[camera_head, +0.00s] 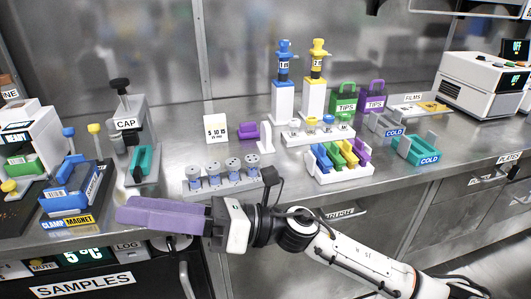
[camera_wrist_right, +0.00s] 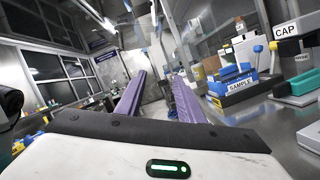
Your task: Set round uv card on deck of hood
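My right gripper (camera_head: 124,213) reaches across the front edge of the steel bench, its purple fingers pointing left, beside the clamp magnet block. In the right wrist view its two purple fingers (camera_wrist_right: 159,80) stand well apart with nothing between them, so it is open and empty. I cannot make out a round UV card in either view. I cannot identify the hood or its deck either. My left gripper is not in view.
A blue clamp magnet block (camera_head: 72,187), a cap press (camera_head: 142,150) and a rack of round-topped vials (camera_head: 222,180) stand near my right gripper. A colored rack (camera_head: 340,175) and a COLD tray (camera_head: 417,150) lie farther right. A samples fridge (camera_head: 100,270) sits below.

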